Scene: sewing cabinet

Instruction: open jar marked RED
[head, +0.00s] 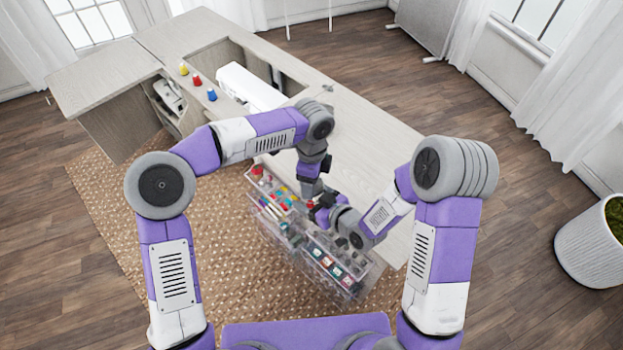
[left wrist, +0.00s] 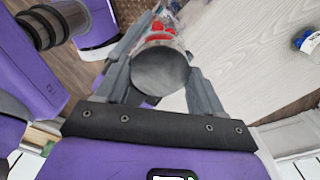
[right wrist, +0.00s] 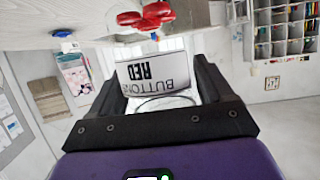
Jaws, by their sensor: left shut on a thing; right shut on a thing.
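Red buttons (right wrist: 142,15) show past the label at the top of that view. In the left wrist view, the round grey lid (left wrist: 160,72) sits between the fingers of my left gripper (left wrist: 160,88), which is shut on it. Red buttons (left wrist: 160,30) show in the clear jar just beyond the lid. I cannot tell whether the lid is still seated. In the head view, my arms hide most of the jar.
Clear organiser trays (head: 283,232) with coloured items and several small jars (head: 335,265) stand below my grippers. The long wooden cabinet (head: 360,115) lies beyond. A planter (head: 590,245) stands at right.

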